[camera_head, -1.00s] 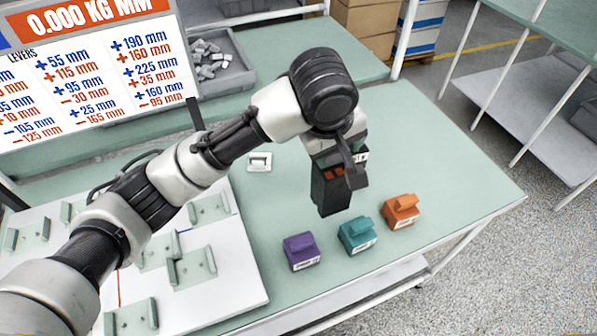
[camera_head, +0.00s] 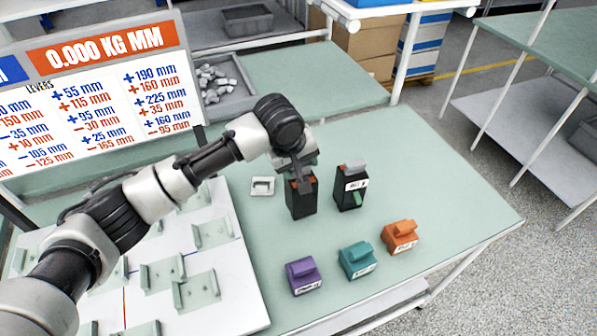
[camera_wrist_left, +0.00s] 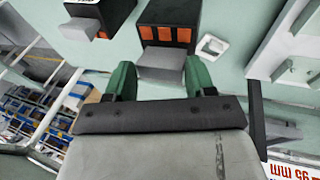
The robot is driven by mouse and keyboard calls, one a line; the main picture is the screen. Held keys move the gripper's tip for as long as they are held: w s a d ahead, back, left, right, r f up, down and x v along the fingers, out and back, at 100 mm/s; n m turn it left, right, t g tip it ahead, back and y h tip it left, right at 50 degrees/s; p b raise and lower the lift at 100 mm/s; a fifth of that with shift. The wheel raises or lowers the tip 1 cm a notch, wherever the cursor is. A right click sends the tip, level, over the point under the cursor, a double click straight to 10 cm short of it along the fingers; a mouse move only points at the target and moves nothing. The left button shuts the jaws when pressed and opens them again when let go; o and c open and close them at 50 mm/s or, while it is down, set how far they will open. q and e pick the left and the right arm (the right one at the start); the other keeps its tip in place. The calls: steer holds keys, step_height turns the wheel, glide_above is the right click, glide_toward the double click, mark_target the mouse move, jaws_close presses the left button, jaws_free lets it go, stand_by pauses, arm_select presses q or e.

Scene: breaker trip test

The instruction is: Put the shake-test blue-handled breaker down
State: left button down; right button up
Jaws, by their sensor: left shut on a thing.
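My left gripper (camera_head: 297,180) is shut on a black breaker (camera_head: 302,200) with orange-red parts on top. The breaker is upright at or just above the green table; I cannot tell whether it touches. In the left wrist view the green fingertips (camera_wrist_left: 160,78) flank the breaker's grey block (camera_wrist_left: 162,58), with its black body (camera_wrist_left: 170,12) beyond. No blue handle shows on it; the gripper hides part of its top. A second black breaker (camera_head: 350,192) with a grey top, white label and green part stands to its right. My right gripper is not in view.
Purple (camera_head: 302,275), teal (camera_head: 357,259) and orange (camera_head: 400,236) blocks stand towards the front edge. A small white square piece (camera_head: 262,187) lies left of the held breaker. A white board (camera_head: 225,285) with pale holders is at left. The table's right side is clear.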

arm_select(q)
step_height(320, 180, down, 3)
steer(key=shift+p, duration=0.55)
steer(key=shift+f, duration=0.35)
steer(key=shift+c, duration=1.8)
jaws_free()
steer(key=shift+s+f, duration=0.1)
steer(key=shift+s, duration=0.05)
steer(key=b+v, duration=0.2)
steer(key=v, duration=1)
